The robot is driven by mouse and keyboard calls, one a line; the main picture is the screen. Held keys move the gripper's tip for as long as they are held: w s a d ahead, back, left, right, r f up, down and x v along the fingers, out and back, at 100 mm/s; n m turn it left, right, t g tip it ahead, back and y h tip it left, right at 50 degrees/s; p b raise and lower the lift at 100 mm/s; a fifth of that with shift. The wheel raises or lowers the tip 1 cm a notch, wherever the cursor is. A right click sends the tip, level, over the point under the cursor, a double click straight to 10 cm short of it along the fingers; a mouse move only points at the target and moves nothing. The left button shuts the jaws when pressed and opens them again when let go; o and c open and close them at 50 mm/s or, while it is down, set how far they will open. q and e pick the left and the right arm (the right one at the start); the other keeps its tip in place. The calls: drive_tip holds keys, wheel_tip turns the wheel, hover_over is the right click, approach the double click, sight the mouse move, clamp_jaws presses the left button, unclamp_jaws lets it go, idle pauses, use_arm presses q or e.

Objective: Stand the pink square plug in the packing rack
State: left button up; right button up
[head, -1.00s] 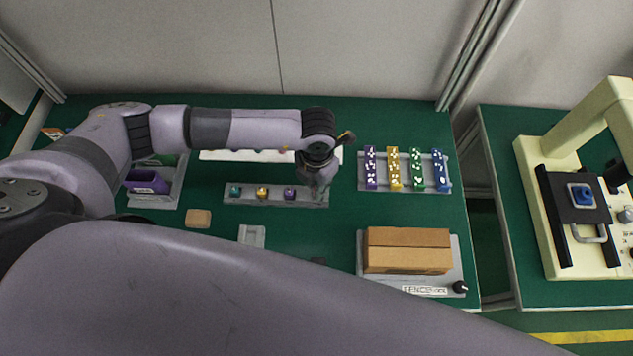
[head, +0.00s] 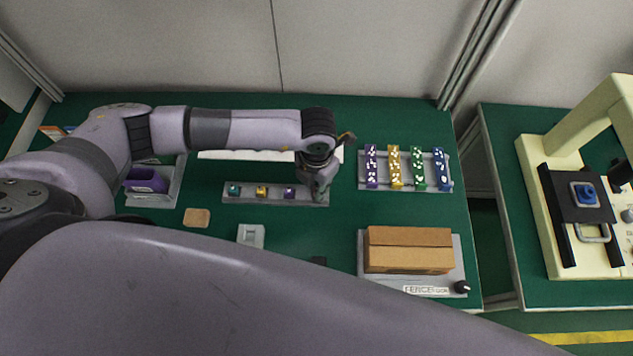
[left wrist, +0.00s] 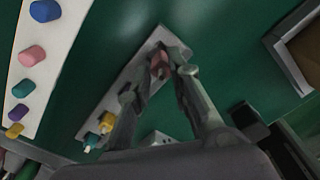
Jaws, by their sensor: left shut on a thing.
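The pink square plug (left wrist: 159,66) shows between the fingers of my left gripper (left wrist: 167,72) in the left wrist view. In the head view that gripper (head: 319,193) points down at the right end of the packing rack (head: 262,201) and hides the plug. The gripper is shut on the plug. The rack is a light grey bar, also seen in the left wrist view (left wrist: 140,57). Teal (head: 234,189), gold (head: 262,191) and purple (head: 289,193) plugs stand in it. I cannot tell whether the pink plug's foot is seated. My right gripper is not in view.
A white strip (left wrist: 65,48) with several coloured plugs lies behind the rack, partly hidden by my arm in the head view. A cardboard box (head: 409,250) stands at front right. Dotted coloured blocks (head: 394,167) stand at back right. A tan pad (head: 197,218) lies at front left.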

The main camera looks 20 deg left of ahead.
sight(316, 187)
use_arm(q)
drive_tip(key=shift+f+b, duration=0.6)
drive_tip(key=shift+f, duration=0.2)
drive_tip(key=o, duration=1)
drive_tip(key=shift+r, duration=0.1)
drive_tip(key=shift+c, duration=0.2)
wheel_tip(316, 187, up, 12)
drive_tip(key=shift+s, duration=0.1)
